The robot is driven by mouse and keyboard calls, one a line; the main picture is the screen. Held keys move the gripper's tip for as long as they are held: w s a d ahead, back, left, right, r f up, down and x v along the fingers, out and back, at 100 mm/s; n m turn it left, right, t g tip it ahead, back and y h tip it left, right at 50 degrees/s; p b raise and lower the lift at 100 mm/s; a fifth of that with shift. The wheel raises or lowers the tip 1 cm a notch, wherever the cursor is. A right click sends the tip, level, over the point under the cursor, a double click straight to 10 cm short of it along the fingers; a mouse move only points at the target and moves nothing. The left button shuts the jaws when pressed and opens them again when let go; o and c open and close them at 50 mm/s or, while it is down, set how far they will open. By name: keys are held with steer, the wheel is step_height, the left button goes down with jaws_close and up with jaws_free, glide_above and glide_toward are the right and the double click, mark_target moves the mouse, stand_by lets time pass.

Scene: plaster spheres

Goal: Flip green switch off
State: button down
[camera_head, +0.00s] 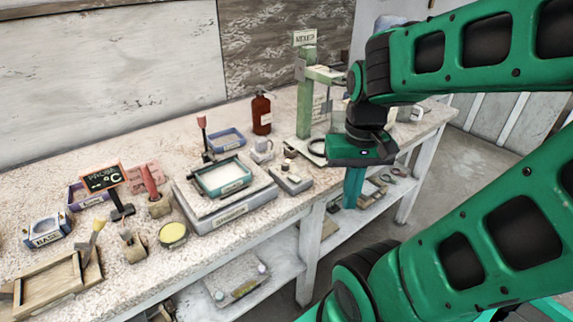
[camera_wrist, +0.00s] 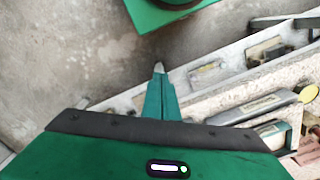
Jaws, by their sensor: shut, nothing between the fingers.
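I cannot make out a green switch for certain in either view. A small grey box (camera_head: 290,179) with a knob-like part on top sits near the front edge of the table, but its details are too small to read. A pale green stand (camera_head: 305,95) with a sign on top rises behind it. My gripper (camera_head: 352,206) is shut and empty, with its green fingers pointing down. In the head view it appears in front of the table's edge, right of the grey box. In the wrist view the closed fingers (camera_wrist: 160,68) show against the floor and table edge.
The speckled table (camera_head: 130,75) carries a scale with a teal-rimmed tray (camera_head: 221,178), a brown bottle (camera_head: 262,115), a small chalkboard sign (camera_head: 103,179), a yellow-topped dish (camera_head: 173,234) and a wooden frame (camera_head: 50,280). A lower shelf (camera_head: 270,262) holds more items. Open floor lies right of the table.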

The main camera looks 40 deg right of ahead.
step_height(320, 180, up, 9)
steer(key=m+g, duration=0.2)
steer(key=m, duration=0.9)
glide_above(295, 179)
steer(key=w, duration=0.3)
steer(key=shift+f, duration=0.2)
steer(key=shift+f, duration=0.1)
steer(key=s+f, duration=0.1)
steer(key=f, duration=0.8)
steer(key=s+f, duration=0.1)
steer(key=f, duration=0.3)
steer(key=shift+s+f, duration=0.25)
steer(key=shift+s, duration=0.05)
